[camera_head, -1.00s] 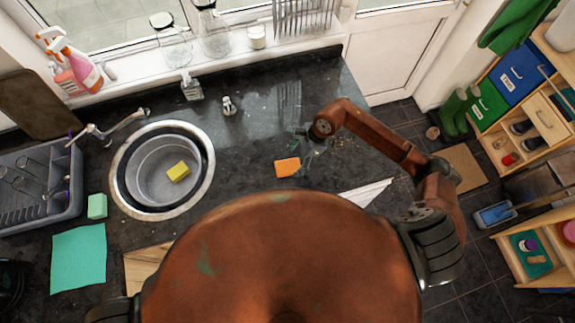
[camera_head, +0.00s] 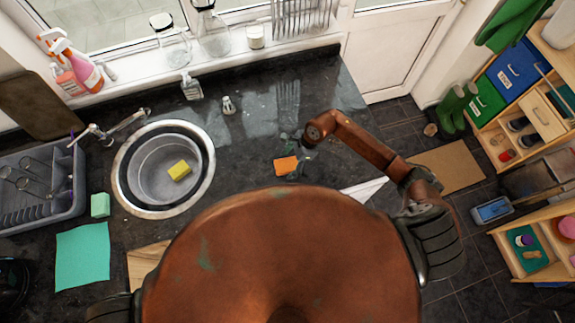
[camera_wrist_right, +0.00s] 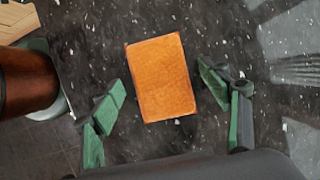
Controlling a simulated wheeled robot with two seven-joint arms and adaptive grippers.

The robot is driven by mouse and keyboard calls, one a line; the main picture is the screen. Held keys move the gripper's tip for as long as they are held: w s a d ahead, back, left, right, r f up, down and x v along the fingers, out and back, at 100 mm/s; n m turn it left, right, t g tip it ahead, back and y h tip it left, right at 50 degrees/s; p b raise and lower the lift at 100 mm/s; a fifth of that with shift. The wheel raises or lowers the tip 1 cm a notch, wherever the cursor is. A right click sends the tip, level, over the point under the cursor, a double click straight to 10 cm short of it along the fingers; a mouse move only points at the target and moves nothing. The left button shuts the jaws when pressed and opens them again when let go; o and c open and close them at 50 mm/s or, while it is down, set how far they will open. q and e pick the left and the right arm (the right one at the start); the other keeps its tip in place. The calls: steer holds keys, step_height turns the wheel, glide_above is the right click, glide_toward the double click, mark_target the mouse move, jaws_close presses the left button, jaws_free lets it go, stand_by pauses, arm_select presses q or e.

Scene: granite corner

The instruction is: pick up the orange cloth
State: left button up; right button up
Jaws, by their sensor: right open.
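The orange cloth (camera_head: 286,165) is a small flat rectangle lying on the dark granite counter, right of the sink. In the right wrist view the cloth (camera_wrist_right: 161,78) shows whole, between and a little beyond the green fingertips. My right gripper (camera_head: 297,145) is at the cloth's upper right edge in the head view, partly blurred against the counter. In the right wrist view my right gripper (camera_wrist_right: 160,88) is open, its fingers apart on either side of the cloth, with no visible contact. My left gripper is not in view.
The round sink (camera_head: 163,169) holds a yellow sponge (camera_head: 179,170). A green sponge (camera_head: 100,205), a turquoise cloth (camera_head: 82,256) and a dish rack (camera_head: 40,190) are on the left. A white cloth-like item (camera_head: 364,190) lies right of the orange cloth. Counter behind the cloth is clear.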

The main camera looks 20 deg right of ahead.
steer(key=shift+f+b, duration=0.2)
steer(key=shift+b, duration=0.15)
steer(key=shift+c, duration=0.5)
steer(key=c, duration=1.2)
steer(key=shift+o, duration=0.2)
steer(key=shift+r+p, duration=0.3)
steer(key=shift+p, duration=0.25)
step_height(320, 180, up, 3)
steer(key=shift+w+d+f+b, duration=0.1)
steer(key=shift+w+f+b, duration=0.05)
steer(key=shift+b, duration=1)
steer(key=s+d+r+b, duration=0.3)
steer(key=s+r+b, duration=0.1)
steer(key=s+r, duration=0.6)
steer(key=s, duration=0.3)
steer(key=shift+s+d+r, duration=0.15)
steer(key=shift+s+d, duration=0.2)
steer(key=shift+d, duration=0.05)
